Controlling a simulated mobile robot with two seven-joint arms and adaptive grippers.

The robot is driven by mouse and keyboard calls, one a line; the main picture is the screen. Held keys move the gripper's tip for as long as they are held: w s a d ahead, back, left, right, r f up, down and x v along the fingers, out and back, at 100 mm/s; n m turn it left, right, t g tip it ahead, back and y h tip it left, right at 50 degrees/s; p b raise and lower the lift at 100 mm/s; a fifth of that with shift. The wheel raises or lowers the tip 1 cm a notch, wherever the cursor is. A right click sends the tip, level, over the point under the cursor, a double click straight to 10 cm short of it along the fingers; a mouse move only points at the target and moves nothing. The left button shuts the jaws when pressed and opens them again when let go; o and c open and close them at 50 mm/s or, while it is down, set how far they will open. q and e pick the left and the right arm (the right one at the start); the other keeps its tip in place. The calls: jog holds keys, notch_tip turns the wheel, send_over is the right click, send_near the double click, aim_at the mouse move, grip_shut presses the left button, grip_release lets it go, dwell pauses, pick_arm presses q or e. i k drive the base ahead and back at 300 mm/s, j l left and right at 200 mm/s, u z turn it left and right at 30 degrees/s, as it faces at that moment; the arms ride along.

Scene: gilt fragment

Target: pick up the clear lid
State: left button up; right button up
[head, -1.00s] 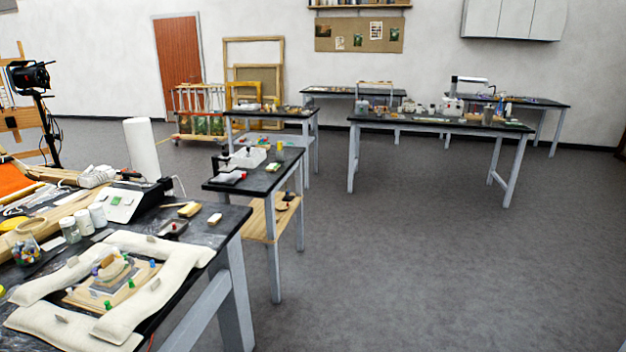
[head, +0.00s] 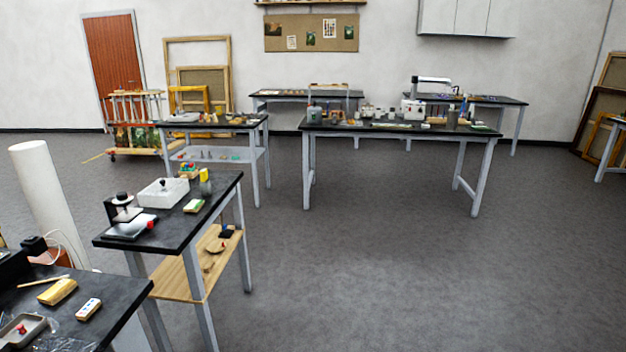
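I cannot pick out a clear lid for certain in the head view. A glossy, see-through patch (head: 65,338) lies on the near table at the lower left, but I cannot tell what it is. A white box (head: 163,191) with a dark knob stands on the small black-topped table (head: 200,228). Small items also stand on the long table (head: 400,129) further back, too small to tell apart. Neither of my grippers is in view.
The near table (head: 105,300) fills the lower left corner, with a white cylinder (head: 45,195) behind it. A wooden lower shelf (head: 185,277) sits under the small table. Grey floor (head: 420,270) is open at the centre and right. Frames lean at the far right (head: 600,110).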

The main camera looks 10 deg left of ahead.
aim_at(162, 186)
jog(key=i+u, duration=0.2)
jog(key=i, duration=0.25)
jog(key=i+l+u, duration=0.2)
jog(key=i, duration=0.25)
jog(key=i+l+u, duration=0.2)
jog(key=i, duration=0.2)
jog(key=i+l+u, duration=0.25)
jog(key=i+u, duration=0.25)
jog(key=i+l+u, duration=0.2)
jog(key=u, duration=0.25)
jog(key=l, duration=0.1)
